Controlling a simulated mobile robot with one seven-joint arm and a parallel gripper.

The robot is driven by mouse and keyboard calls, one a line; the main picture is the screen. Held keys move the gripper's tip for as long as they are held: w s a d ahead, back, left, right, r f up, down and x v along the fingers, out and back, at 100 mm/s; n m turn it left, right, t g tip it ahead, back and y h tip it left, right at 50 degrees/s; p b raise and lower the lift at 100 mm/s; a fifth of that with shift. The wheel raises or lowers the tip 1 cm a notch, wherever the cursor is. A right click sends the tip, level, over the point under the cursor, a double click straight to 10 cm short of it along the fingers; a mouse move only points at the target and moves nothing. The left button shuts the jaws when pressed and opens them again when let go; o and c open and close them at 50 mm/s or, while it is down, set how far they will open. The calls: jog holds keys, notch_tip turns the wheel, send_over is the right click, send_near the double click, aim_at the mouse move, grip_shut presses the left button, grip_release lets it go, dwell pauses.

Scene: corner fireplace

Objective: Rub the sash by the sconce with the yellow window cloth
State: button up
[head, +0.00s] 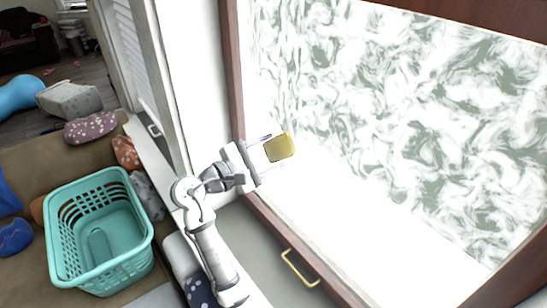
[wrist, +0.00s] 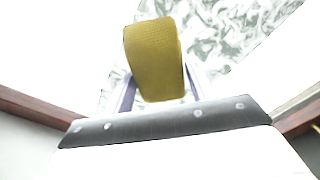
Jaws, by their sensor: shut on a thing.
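The yellow window cloth (head: 280,147) is a folded pad between the fingers of my gripper (head: 268,150). In the wrist view the cloth (wrist: 154,60) stands out past the fingers (wrist: 157,88), which are shut on it. A large sash with a reddish-brown frame (head: 232,70) fills the right of the head view. Its bright pane (head: 400,110) has grey-green and white swirling marks. The pane also shows behind the cloth in the wrist view (wrist: 225,30). The cloth is in front of the pane's lower left part; I cannot tell whether it touches. No sconce is visible.
A brass handle (head: 299,268) sits below the lower frame edge. A teal laundry basket (head: 100,232) stands on the brown couch (head: 70,160) at left, with cushions around it. A white post (head: 185,60) stands left of the sash. Open room lies in front of the pane's right part.

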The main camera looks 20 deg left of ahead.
jog(key=shift+w+a, duration=0.45)
jog(key=shift+a, duration=0.15)
jog(key=shift+v, duration=2.95)
jog(key=shift+s, duration=0.1)
jog(key=shift+v, duration=1.45)
